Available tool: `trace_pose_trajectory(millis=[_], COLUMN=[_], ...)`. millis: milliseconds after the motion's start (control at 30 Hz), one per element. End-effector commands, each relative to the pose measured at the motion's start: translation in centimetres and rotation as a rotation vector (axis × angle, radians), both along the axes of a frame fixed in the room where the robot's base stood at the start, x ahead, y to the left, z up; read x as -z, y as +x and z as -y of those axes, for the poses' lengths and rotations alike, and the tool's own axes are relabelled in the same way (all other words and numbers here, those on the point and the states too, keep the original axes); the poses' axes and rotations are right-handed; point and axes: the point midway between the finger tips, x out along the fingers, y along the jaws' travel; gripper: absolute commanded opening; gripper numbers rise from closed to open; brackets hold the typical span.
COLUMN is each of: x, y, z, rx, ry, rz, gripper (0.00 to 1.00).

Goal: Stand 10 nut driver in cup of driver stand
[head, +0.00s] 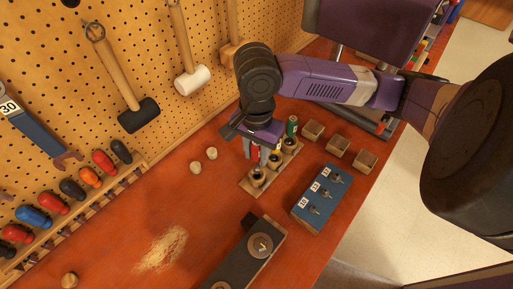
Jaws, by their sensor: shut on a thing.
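The driver stand (245,186) is a wooden strip with several dark-mouthed round cups, on the red-brown bench in the middle of the head view. A green-handled driver (292,126) stands upright at its far end. My gripper (255,154) points down over the stand's left side. It is shut on a nut driver, of which only a little red shows between the fingers. Its number cannot be read. Whether its tip is inside a cup or just above one is hidden by the fingers and the stand.
A blue block (312,215) with small white labels and metal bits lies right of the stand. Wooden boxes (338,146) sit behind it. A dark fixture (236,262) with a round disc is in front. Two wooden plugs (196,167) lie left. A tool pegboard (60,60) rises behind.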

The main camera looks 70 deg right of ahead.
Motion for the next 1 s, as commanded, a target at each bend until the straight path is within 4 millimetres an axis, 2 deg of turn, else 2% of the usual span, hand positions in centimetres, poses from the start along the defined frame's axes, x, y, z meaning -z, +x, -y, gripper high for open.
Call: trace_pose_trajectory(millis=[567,1000], x=[0.1,1.5], y=[0.0,0.0], z=[0.0,0.0], rx=[0.000,0.002], ry=[0.000,0.001], rz=[0.000,-0.001], gripper=[0.00,0.00])
